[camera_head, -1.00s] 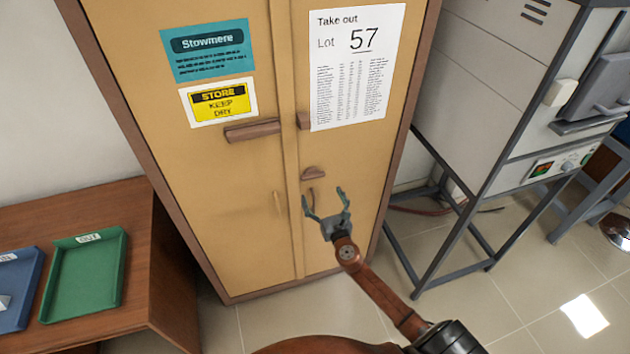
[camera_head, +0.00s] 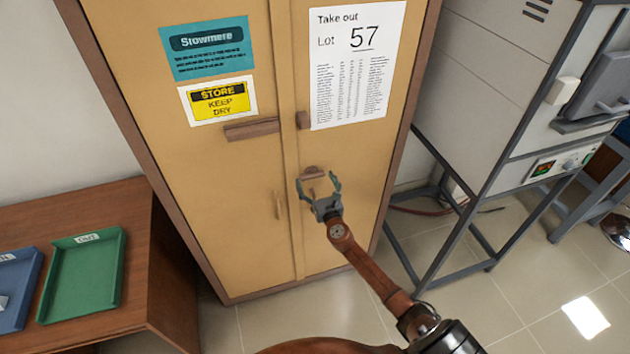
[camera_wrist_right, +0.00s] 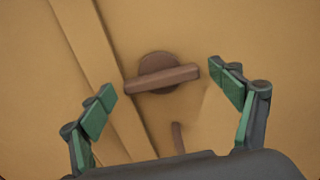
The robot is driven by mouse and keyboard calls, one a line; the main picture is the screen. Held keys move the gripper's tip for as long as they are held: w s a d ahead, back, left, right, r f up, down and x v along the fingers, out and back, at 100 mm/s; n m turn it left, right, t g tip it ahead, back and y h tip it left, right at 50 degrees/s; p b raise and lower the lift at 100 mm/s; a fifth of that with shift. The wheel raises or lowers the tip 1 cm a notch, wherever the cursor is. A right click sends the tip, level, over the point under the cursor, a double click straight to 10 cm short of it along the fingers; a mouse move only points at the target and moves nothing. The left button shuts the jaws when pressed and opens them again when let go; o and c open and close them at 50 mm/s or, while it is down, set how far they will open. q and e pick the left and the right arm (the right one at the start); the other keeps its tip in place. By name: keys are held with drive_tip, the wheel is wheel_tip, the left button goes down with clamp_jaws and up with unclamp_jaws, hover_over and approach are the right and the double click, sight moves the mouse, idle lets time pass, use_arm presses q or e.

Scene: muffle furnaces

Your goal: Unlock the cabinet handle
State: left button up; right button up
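The tan cabinet (camera_head: 222,200) stands upright with both doors shut. A small brown turn handle (camera_head: 312,171) sits on its right door; in the right wrist view the handle (camera_wrist_right: 162,77) is a bar over a round base, tilted slightly up to the right. My right gripper (camera_head: 319,187) is open just in front of it. In the right wrist view the green fingertips of the right gripper (camera_wrist_right: 165,97) stand either side of the handle, apart from it. A curved brown pull (camera_wrist_right: 177,138) shows below, partly hidden. My left gripper is out of view.
A longer brown bar (camera_head: 251,129) crosses the left door, with a small brown block (camera_head: 303,120) beside the seam. A wooden table (camera_head: 150,270) with a green tray (camera_head: 84,275) and a blue tray (camera_head: 15,285) stands left. A furnace (camera_head: 500,90) on a metal frame stands right.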

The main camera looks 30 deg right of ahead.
drive_tip(key=c, duration=1)
drive_tip(key=m+b, duration=0.1)
drive_tip(key=m, duration=0.2)
drive_tip(key=shift+f+b, duration=0.1)
drive_tip(key=shift+b, duration=0.2)
drive_tip(key=m+b, duration=0.1)
drive_tip(key=m, duration=0.3)
drive_tip(key=shift+d+b, duration=0.1)
drive_tip(key=shift+b, duration=0.25)
drive_tip(key=m+b, duration=0.1)
drive_tip(key=m, duration=0.5)
drive_tip(key=shift+f, duration=0.1)
drive_tip(key=m, duration=0.4)
drive_tip(key=shift+d+m, duration=0.1)
drive_tip(key=shift+m, duration=0.3)
drive_tip(key=o, duration=1.2)
drive_tip(key=shift+c, duration=0.2)
